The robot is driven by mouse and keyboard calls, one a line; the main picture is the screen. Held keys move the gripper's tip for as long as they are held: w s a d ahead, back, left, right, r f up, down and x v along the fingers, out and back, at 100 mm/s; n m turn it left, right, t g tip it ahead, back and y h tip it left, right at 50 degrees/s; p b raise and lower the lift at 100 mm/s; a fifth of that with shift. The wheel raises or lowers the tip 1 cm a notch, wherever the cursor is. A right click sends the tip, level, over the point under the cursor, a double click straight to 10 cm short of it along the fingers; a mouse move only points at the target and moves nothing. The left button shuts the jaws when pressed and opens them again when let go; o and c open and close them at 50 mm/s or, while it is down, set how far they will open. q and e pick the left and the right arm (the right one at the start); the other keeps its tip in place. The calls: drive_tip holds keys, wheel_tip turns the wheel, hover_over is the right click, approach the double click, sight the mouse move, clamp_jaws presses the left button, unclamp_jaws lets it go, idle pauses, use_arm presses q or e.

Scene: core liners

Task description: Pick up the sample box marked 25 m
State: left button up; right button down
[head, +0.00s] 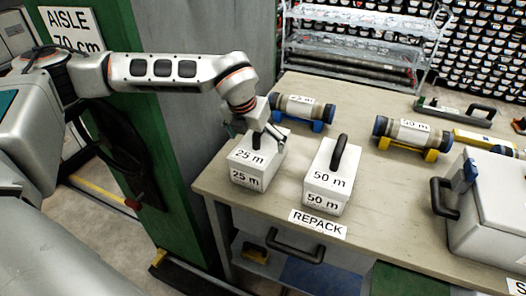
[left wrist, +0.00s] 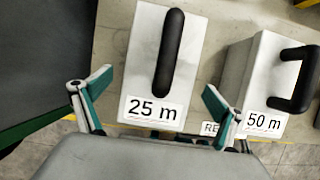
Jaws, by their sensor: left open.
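The white sample box marked 25 m (head: 251,172) stands at the table's near left corner, with a black handle on top. My left gripper (head: 252,134) is over this box. In the left wrist view the 25 m box (left wrist: 139,80) and its black handle lie ahead of the open, empty fingers (left wrist: 152,93), with the handle between their lines. I cannot tell if a finger touches the box. The similar box marked 50 m (head: 327,184) stands just right of it; it also shows in the left wrist view (left wrist: 254,75). My right gripper is not in view.
Two core tubes on stands, one blue (head: 303,111) and one yellow (head: 408,135), lie farther back. A large grey case (head: 489,215) stands at the right. A REPACK label (head: 317,224) marks the front edge. A green post (head: 148,130) stands left of the table.

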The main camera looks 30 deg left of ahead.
sight(261, 149)
use_arm(q)
drive_tip(key=shift+w+f, duration=0.15)
drive_tip(key=shift+f, duration=0.55)
drive_tip(key=p+x, duration=0.1)
drive_tip(key=x, duration=0.2)
drive_tip(key=shift+w+f, duration=0.4)
drive_tip(key=shift+f, duration=0.3)
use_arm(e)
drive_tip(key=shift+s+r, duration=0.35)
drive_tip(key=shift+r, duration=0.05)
use_arm(q)
drive_tip(key=c, duration=1.7)
drive_tip(key=shift+w, duration=0.1)
drive_tip(key=shift+c, duration=1.3)
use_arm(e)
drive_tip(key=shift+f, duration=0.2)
